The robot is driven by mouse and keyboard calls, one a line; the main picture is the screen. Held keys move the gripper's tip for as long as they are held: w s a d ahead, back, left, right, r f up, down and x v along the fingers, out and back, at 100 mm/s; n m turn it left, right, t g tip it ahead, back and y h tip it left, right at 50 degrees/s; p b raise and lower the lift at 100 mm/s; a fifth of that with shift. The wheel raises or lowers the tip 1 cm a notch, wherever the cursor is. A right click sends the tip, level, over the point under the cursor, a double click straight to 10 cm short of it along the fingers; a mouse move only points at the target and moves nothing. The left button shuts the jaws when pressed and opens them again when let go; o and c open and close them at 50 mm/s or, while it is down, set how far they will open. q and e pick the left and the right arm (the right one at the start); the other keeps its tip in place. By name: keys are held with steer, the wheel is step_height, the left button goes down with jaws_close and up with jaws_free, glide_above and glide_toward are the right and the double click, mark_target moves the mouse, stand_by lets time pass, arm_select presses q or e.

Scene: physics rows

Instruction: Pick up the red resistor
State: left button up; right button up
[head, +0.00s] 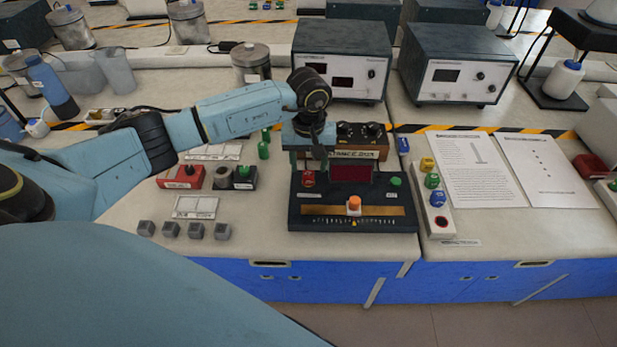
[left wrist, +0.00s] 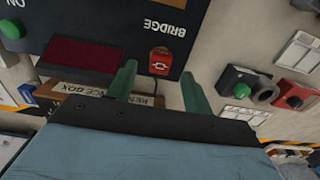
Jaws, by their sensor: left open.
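The red resistor (head: 308,179) is a small red block with a white mark, at the left of the dark bridge box (head: 352,222). In the left wrist view the red resistor (left wrist: 160,61) sits by the word BRIDGE, beside the dark red display. My left gripper (head: 309,157) points down over the back left of the box. In the left wrist view its green fingers (left wrist: 159,69) are apart, one to each side of the resistor's near part. I cannot tell how far above it they are, and nothing is held. My right gripper is not in view.
A resistance box (head: 359,148) with dark knobs stands right behind the bridge. An orange-topped slider (head: 354,203) and a green button (head: 396,181) are on the bridge. Yellow, green and blue blocks sit on a pale strip (head: 436,222) at right. Several grey cubes (head: 171,229) lie left.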

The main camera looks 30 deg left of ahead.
mark_target(308, 174)
arm_select(q)
steer(key=shift+f, duration=1.9)
steer(key=c, duration=1.1)
